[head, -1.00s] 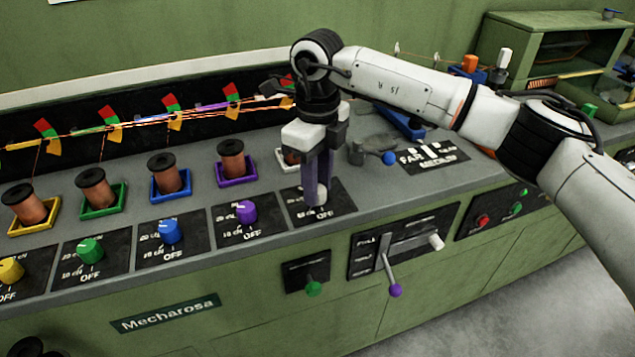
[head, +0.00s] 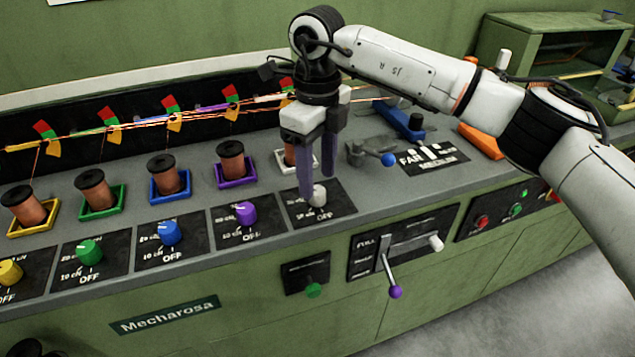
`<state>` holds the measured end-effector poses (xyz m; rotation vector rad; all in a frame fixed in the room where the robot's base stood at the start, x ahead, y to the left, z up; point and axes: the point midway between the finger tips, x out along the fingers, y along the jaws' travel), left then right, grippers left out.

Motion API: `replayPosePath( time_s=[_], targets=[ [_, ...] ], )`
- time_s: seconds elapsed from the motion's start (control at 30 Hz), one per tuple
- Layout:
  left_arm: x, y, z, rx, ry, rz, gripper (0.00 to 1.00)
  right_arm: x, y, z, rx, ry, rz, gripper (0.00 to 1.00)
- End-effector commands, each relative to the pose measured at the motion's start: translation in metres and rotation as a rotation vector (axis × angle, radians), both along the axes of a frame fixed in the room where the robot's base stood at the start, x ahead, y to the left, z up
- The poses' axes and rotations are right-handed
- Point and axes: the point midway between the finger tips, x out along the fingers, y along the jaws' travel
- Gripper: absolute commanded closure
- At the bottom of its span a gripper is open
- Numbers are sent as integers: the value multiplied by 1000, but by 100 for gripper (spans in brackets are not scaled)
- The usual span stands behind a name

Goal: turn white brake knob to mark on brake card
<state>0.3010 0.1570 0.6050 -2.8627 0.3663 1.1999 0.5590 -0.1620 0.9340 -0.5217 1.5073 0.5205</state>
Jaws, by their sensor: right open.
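The white brake knob (head: 319,196) stands on a black brake card (head: 340,209) at the right end of the row of knobs. The card's print and the knob's pointer are too small or covered to read. My right gripper (head: 317,187) points down at the knob with its two purple-grey fingers apart. One finger is at the knob's left side and the other is behind it; I cannot tell whether either touches. My left gripper is not in view.
A purple knob (head: 246,212) and a blue knob (head: 170,232) stand to the left. Behind the white knob is a copper spool (head: 291,155) in a white tray, partly hidden by my gripper.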

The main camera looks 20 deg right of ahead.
Motion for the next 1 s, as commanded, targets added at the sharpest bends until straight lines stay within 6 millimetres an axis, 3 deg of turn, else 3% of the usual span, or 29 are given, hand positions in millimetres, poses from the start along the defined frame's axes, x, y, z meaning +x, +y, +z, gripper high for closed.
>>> replayPosePath(
  time_s=[0.2,0.4,1.0],
  targets=[
    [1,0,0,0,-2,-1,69,1,1,45,1,-3,0,54],
    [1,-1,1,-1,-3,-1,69,1,0,68,1,-2,0,54],
    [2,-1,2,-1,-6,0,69,0,0,72,0,0,0,54]
  ],
)
